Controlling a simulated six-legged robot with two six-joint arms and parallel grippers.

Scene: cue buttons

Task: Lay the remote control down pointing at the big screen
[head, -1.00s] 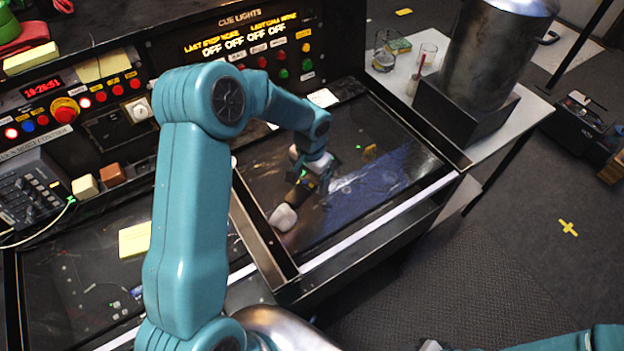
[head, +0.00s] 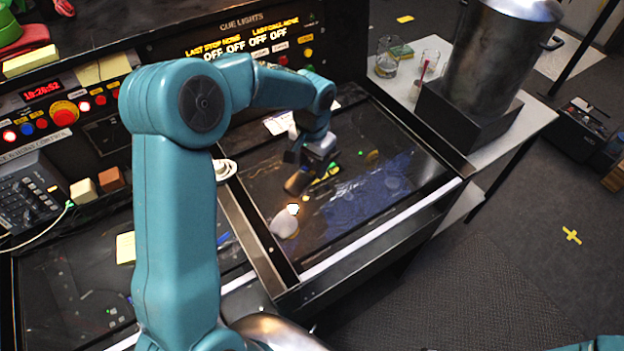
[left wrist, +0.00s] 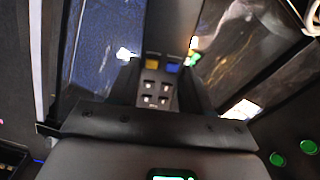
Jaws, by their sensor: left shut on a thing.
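My left gripper (head: 306,160) is over the glossy dark panel of the console, its fingers pointing down. In the left wrist view, the gripper (left wrist: 160,78) is shut on the remote control (left wrist: 155,88), a dark body with white, yellow and blue buttons between the fingers. In the head view the remote is small and partly hidden by the gripper and wrist, so its pointing direction is unclear. I cannot tell whether it touches the panel. No big screen can be made out with certainty. My right gripper is out of view.
A pale rounded object (head: 284,222) lies on the panel (head: 345,235) near its left rim. A white paper (head: 279,123) lies at the back. A large metal pot (head: 490,55) stands on the side table to the right. The panel's right part is clear.

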